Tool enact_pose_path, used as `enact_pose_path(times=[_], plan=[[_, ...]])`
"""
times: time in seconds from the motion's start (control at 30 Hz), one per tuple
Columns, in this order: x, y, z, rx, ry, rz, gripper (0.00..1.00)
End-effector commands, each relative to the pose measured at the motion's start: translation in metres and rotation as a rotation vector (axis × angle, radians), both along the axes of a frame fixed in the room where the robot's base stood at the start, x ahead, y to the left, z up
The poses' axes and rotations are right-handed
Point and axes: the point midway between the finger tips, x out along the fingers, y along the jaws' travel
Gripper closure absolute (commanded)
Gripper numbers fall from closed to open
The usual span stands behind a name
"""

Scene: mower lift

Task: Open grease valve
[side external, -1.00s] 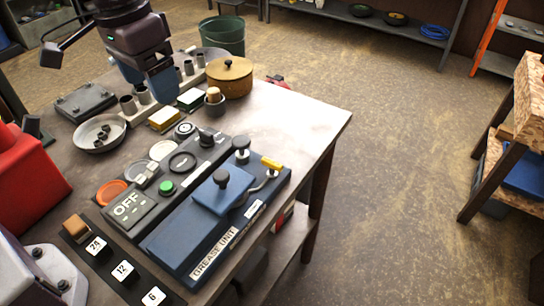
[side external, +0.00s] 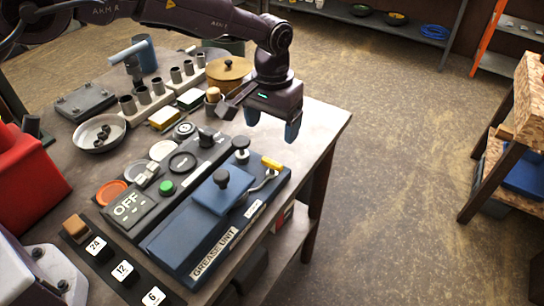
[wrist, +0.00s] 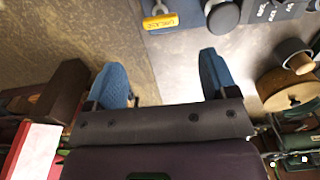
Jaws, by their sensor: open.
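The blue grease unit (side external: 188,243) lies on the bench, with its label on the front side. The grease valve (side external: 271,163) is a yellow handle at the unit's far right corner; in the wrist view the yellow handle (wrist: 160,21) is at the top, ahead of my fingers. A black knob (side external: 241,148) stands beside it. My gripper (side external: 271,128) is open and empty, pointing down above the bench, beyond the valve and apart from it. In the wrist view its two blue fingertips (wrist: 160,75) are spread, with bench edge and floor between them.
A control panel with an OFF display (side external: 128,204) and green button lies left of the unit. A brown lidded pot (side external: 229,70) and a cup with a wooden top (side external: 212,103) stand behind. The bench's right corner is clear.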

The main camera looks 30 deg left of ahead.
Motion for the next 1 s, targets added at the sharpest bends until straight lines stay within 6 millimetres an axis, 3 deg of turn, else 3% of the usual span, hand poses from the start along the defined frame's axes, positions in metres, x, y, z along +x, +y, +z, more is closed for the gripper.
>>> enact_pose_path(times=[0.2, 0.4, 0.6, 0.87, 1.0], plan=[[-0.001, 0.001, -0.049, 0.003, 0.004, 0.000, 0.21], [0.000, 0.000, -0.080, 0.001, 0.001, -0.001, 0.21], [0.000, 0.000, -0.093, 0.001, 0.000, -0.001, 0.21], [0.000, 0.000, -0.094, 0.000, -0.001, -0.001, 0.21], [0.000, 0.000, -0.094, 0.000, -0.001, -0.001, 0.49]])
